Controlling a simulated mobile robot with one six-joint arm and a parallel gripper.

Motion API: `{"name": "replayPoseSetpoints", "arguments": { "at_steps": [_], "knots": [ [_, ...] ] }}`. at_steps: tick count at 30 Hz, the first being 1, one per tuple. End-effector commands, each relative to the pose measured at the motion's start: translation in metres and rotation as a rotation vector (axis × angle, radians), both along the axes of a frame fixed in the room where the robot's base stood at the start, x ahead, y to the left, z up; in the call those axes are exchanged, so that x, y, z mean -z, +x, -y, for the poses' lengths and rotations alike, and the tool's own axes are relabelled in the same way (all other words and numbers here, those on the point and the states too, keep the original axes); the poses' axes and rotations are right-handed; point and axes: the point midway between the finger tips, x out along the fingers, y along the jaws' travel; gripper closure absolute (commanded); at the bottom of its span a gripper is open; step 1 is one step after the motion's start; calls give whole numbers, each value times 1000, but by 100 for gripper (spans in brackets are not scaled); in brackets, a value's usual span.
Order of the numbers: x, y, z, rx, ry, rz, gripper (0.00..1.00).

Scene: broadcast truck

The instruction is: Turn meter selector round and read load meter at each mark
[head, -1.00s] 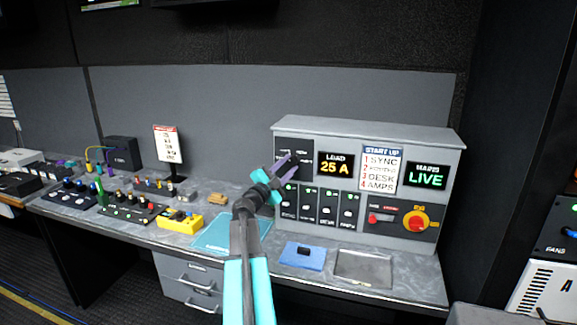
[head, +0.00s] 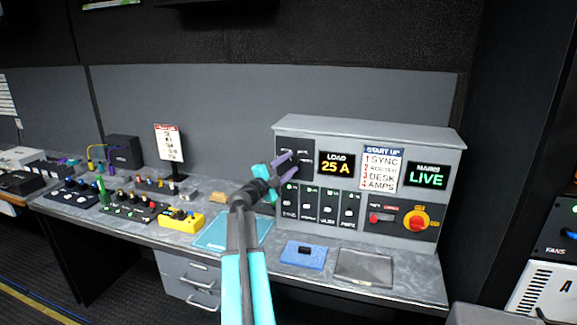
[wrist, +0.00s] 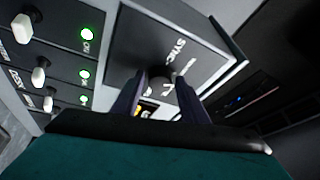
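The meter selector is a dark knob on a black panel (head: 306,146) at the upper left of the grey power cabinet. In the wrist view the knob (wrist: 160,76) lies ahead of and between my two fingertips, with SYNC printed near it. My gripper (head: 288,170) is in front of this panel, its purple fingers spread apart. In the wrist view the fingers show gaps to the knob, and I see no grip on it. The load meter (head: 337,163) reads LOAD 25 A in yellow. My fingers partly hide the selector's lower marks in the head view.
Several breaker switches (head: 327,204) with green lights sit just below the selector. A START UP card (head: 381,169), a MAINS LIVE display (head: 427,175) and a red-yellow rotary switch (head: 417,220) are to the right. A blue pad (head: 303,255) and grey tray (head: 363,267) lie on the desk.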

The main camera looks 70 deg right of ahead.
Motion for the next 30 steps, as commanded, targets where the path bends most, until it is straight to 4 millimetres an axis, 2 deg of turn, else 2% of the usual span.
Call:
{"name": "replayPoseSetpoints", "arguments": {
  "at_steps": [11,17,23,30],
  "knots": [
    [0,0,-1,0,0,-1,51],
    [2,2,-8,0,0,-1,51],
    [6,7,-27,-1,0,0,51],
    [12,17,-59,-2,0,0,51]
  ]
}}
